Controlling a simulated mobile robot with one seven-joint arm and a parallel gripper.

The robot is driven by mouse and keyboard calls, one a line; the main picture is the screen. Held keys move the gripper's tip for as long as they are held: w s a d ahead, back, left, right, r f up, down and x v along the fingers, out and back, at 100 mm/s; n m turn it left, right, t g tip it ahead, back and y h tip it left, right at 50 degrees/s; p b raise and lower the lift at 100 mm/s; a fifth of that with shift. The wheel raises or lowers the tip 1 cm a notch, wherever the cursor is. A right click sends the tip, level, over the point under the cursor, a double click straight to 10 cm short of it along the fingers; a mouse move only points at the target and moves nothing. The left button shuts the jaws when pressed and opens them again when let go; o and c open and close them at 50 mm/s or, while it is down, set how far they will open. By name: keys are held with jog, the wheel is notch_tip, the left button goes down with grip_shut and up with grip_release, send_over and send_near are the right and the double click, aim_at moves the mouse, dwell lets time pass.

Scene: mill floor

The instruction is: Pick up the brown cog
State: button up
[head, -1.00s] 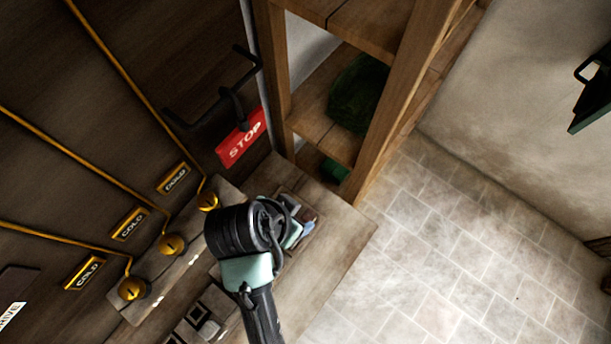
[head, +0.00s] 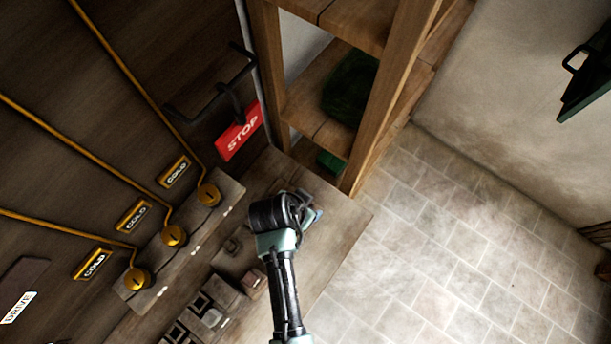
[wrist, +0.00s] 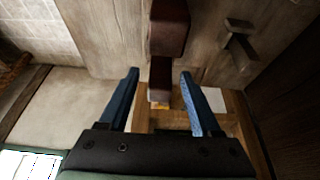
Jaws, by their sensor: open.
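In the wrist view, a dark reddish-brown piece (wrist: 169,28) stands ahead of my gripper (wrist: 160,72), and its lower part reaches down between the two blue fingers. It looks blocky and no teeth show, so I cannot tell for sure that it is the brown cog. The fingers are apart, with a gap on each side of the piece. In the head view, my gripper (head: 318,215) is over the far end of the wooden bench, and my wrist hides most of what lies under it. A small reddish-brown block (head: 253,283) sits on the bench nearer the front.
The bench (head: 335,235) also holds a grey-brown peg (wrist: 240,45) and square-holed blocks (head: 200,308). Brass knobs (head: 173,235) line the wall side. A red STOP sign (head: 239,131) and wooden shelves (head: 390,100) stand beyond. The tiled floor (head: 450,240) is clear.

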grip_shut()
dwell(0.4)
